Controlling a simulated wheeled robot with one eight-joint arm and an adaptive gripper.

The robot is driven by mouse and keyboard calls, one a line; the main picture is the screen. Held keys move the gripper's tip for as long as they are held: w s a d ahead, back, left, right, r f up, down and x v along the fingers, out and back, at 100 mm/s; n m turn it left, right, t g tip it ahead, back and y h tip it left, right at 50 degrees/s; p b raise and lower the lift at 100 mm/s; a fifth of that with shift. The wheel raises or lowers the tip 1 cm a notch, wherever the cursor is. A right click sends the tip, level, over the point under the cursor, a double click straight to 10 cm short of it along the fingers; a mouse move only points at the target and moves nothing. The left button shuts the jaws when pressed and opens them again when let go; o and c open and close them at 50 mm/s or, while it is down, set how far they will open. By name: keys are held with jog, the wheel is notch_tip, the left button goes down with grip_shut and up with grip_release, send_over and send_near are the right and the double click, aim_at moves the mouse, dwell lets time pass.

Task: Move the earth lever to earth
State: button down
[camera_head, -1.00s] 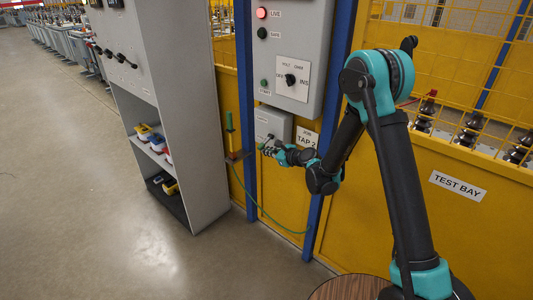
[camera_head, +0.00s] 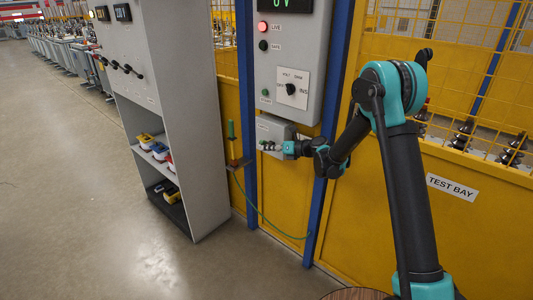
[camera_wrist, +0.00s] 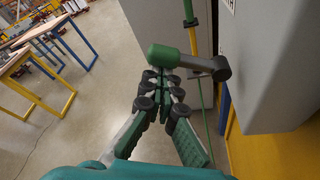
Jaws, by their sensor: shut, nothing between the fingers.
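The earth lever (camera_wrist: 194,62) has a dark grey arm and a green grip. In the wrist view it extends left from a round hub at the side of a grey box, with the green grip at its left end. The small grey box (camera_head: 274,128) is below the main panel in the head view, where my gripper hides most of the lever. My gripper (camera_wrist: 165,83) is shut and empty, with its fingertips right at the green grip. I cannot tell whether they touch it. My gripper also shows in the head view (camera_head: 266,146).
The main panel (camera_head: 312,62) has a lit red LIVE lamp (camera_head: 262,27), a dark SAFE lamp (camera_head: 263,45) and a selector knob (camera_head: 290,89). A green and yellow rod (camera_head: 231,140) with a green cable stands left of the box. A grey cabinet (camera_head: 205,170) stands farther left.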

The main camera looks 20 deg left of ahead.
jog(key=shift+w+d+r, duration=0.1)
jog(key=shift+w+r, duration=0.1)
jog(key=shift+r, duration=0.3)
jog(key=shift+w+d+r, duration=0.1)
jog(key=shift+w+r, duration=0.1)
jog(key=shift+r, duration=0.25)
jog(key=shift+w+r, duration=0.1)
jog(key=shift+r, duration=0.05)
jog(key=shift+w+r, duration=0.2)
jog(key=shift+w, duration=0.05)
jog(key=shift+f, duration=0.1)
